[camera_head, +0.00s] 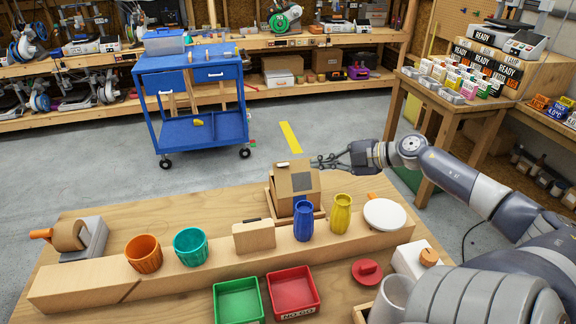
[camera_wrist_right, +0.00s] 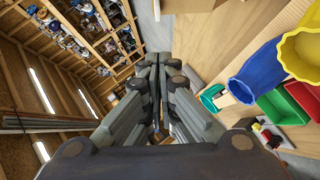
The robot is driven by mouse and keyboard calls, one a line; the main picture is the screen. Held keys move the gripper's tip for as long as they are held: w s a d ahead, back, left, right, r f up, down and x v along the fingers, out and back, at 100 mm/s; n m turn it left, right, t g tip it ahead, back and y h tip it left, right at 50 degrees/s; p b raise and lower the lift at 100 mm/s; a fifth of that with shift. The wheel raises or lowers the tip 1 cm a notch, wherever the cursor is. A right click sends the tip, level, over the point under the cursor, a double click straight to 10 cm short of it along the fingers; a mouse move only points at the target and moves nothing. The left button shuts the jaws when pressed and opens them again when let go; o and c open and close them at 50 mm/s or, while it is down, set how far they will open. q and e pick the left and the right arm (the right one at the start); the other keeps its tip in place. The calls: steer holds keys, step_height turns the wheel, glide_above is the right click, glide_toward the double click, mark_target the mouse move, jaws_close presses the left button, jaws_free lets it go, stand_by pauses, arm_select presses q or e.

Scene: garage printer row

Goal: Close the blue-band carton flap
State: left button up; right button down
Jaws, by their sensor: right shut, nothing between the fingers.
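A brown cardboard carton (camera_head: 281,192) stands at the back of the wooden table, behind the blue vase. Its upper face carries a dark grey square and a small pale mark. My left gripper is not in view.
A blue vase (camera_head: 303,222) and a yellow vase (camera_head: 340,214) stand on the raised wooden strip in front of the carton, beside a white disc (camera_head: 385,215). Orange (camera_head: 143,254) and teal (camera_head: 190,247) cups stand left. Green (camera_head: 238,302) and red (camera_head: 293,292) bins sit in front.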

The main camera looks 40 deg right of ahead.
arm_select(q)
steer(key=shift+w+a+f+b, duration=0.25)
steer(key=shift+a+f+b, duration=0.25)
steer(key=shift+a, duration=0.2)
arm_select(e)
steer(key=d+f+x, duration=0.1)
steer(key=d+x, duration=0.1)
steer(key=x, duration=1)
steer(key=shift+w+d, duration=0.2)
steer(key=shift+w, duration=0.4)
steer(key=shift+w+d, duration=0.1)
